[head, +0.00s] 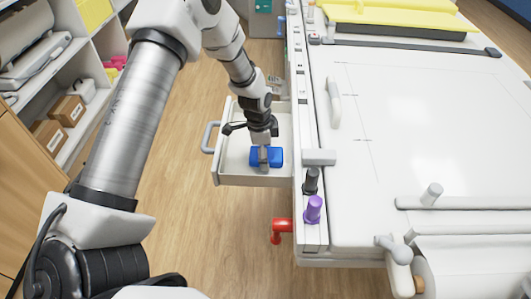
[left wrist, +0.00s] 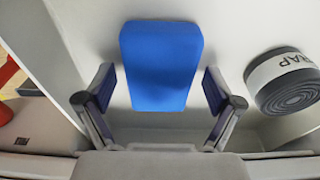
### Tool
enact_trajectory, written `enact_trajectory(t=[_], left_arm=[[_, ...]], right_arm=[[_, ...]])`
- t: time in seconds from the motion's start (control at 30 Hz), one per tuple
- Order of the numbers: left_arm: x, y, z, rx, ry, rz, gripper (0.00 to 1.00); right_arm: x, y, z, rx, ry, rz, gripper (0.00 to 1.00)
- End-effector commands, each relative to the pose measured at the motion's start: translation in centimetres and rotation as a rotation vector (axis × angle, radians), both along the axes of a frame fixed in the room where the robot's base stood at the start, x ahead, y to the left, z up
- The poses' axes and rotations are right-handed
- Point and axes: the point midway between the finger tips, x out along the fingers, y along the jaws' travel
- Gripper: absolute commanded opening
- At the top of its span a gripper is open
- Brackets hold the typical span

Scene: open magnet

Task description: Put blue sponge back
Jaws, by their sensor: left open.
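The blue sponge (head: 276,157) lies in the open white drawer (head: 232,173) at the side of the machine table. In the left wrist view the sponge (left wrist: 162,60) lies flat on the drawer floor, in front of my gripper. My left gripper (head: 263,153) reaches down into the drawer over the sponge. In the left wrist view my left gripper (left wrist: 158,90) is open, with one finger on each side of the sponge's near end and visible gaps between. The gripper hides part of the sponge in the head view. My right gripper is not in view.
A dark roll with a white label (left wrist: 286,78) lies beside the sponge in the drawer. The drawer has a grey handle (head: 210,137). A red clamp handle (head: 281,227), a black knob (head: 311,181) and a purple knob (head: 313,209) are near the table edge. Shelves with boxes stand at left.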

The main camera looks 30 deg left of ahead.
Motion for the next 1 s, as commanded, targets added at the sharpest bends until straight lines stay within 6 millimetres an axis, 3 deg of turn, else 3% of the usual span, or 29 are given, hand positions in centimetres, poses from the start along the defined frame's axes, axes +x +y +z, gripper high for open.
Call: enact_trajectory(t=[0.17,0.4,0.6,1.0], left_arm=[[0.0,0.1,2.0,-0.001,-0.003,0.0,0.92],[-0.4,0.8,8.1,0.0,-0.005,-0.001,0.92],[-0.7,1.2,11.6,0.0,-0.002,0.0,0.92],[-0.8,1.2,12.2,0.0,0.0,0.0,0.92]], right_arm=[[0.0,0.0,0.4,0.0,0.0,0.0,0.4],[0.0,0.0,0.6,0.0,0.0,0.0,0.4],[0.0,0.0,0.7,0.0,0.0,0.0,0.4],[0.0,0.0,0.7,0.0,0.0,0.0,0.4]])
